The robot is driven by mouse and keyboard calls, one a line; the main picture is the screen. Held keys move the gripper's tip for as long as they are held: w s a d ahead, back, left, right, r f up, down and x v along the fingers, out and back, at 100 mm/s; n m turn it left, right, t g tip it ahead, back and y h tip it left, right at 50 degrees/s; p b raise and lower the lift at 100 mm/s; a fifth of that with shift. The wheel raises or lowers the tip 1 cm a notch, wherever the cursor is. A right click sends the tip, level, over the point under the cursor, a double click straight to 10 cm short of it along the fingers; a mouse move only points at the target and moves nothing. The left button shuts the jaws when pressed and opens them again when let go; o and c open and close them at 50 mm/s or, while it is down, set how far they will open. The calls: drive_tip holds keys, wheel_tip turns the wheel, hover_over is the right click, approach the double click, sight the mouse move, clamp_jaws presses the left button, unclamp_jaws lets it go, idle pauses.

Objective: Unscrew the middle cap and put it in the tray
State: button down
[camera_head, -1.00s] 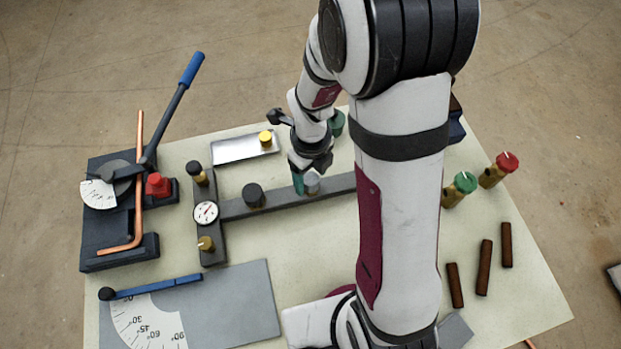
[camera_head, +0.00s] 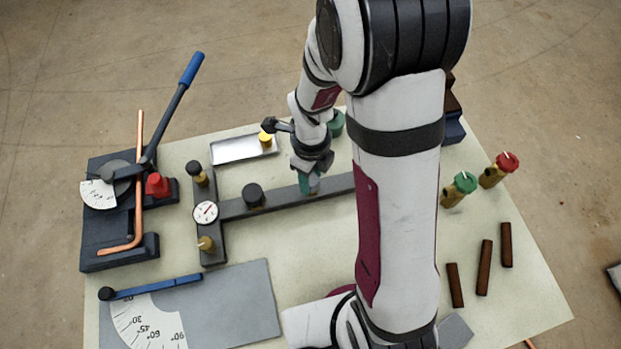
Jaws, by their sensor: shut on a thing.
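A dark bar (camera_head: 234,209) lies across the table, its right end hidden behind my arm. A black cap (camera_head: 253,195) stands on its left part. A grey cap (camera_head: 315,184) stands farther right on the bar, mostly covered by my gripper (camera_head: 309,184). My gripper points down with its teal fingers shut on the grey cap, which is still at the bar. Any further cap on the bar is hidden by my arm. The shallow metal tray (camera_head: 226,153) lies behind the bar, with a yellow cap (camera_head: 265,138) at its right end.
A gauge (camera_head: 205,212) with brass fittings sits at the bar's left end. A tube bender (camera_head: 120,215) with a raised blue lever stands far left. Green (camera_head: 465,183) and red (camera_head: 507,163) capped valves and brown rods (camera_head: 483,267) are right of my arm. A green object (camera_head: 337,123) is behind the gripper.

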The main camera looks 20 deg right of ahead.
drive_tip(key=n, duration=1.8)
drive_tip(key=shift+r, duration=0.1)
drive_tip(key=n, duration=0.5)
drive_tip(key=shift+n, duration=0.4)
drive_tip(key=n, duration=0.4)
drive_tip(key=shift+n, duration=0.3)
drive_tip(key=c, duration=0.6)
unclamp_jaws()
